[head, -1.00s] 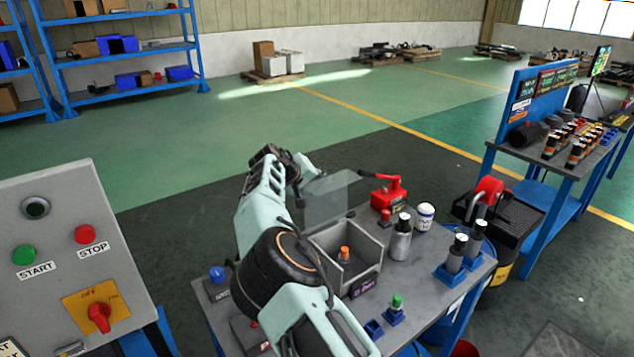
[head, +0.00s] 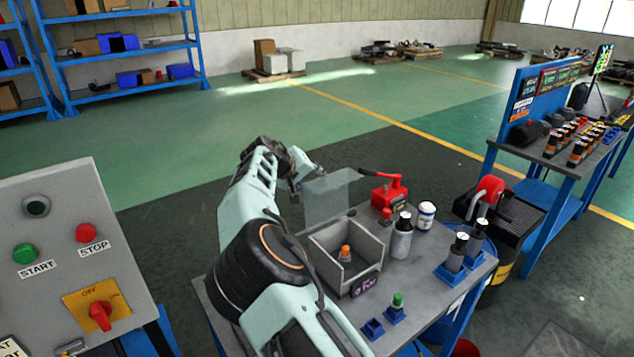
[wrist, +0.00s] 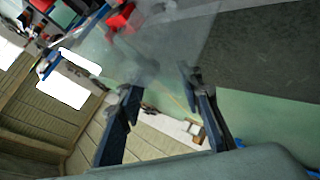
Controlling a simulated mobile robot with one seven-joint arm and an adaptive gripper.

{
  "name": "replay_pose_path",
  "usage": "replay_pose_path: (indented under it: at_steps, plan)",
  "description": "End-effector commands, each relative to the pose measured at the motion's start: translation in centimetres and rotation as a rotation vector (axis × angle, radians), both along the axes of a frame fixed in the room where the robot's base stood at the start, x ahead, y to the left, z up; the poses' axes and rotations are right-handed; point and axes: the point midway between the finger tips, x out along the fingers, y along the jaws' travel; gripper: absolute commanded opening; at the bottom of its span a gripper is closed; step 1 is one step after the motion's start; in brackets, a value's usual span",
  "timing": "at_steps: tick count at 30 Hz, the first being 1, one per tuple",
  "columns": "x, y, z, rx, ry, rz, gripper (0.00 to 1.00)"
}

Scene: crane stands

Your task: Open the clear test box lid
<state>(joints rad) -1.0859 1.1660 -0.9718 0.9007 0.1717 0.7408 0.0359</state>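The test box (head: 328,272) is a grey open-topped bin on the table, with an orange-topped part (head: 345,253) inside. Its clear lid (head: 328,198) stands raised, roughly upright, at the back of the box. The lid also shows as a faint see-through sheet in the wrist view (wrist: 165,45). My gripper (head: 306,178) is at the lid's upper left side, behind the box. In the wrist view its fingers (wrist: 160,85) are spread apart with nothing clearly between them. Whether a finger touches the lid cannot be told.
A red device (head: 390,195), a grey bottle (head: 401,240) and a white jar (head: 426,214) stand right of the box. Blue holders (head: 373,329) sit in front. A control panel (head: 65,250) is at left. Open floor lies behind the table.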

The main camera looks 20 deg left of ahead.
Motion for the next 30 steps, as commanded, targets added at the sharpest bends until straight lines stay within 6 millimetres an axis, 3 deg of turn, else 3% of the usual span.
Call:
replay_pose_path:
  at_steps: [6,12,30]
  plan:
    - [-3.8,1.1,3.1,0.003,0.001,0.004,0.33]
    - [-5.8,1.4,4.6,0.001,0.002,0.002,0.33]
    - [-6.3,1.5,5.2,0.0,0.0,0.002,0.33]
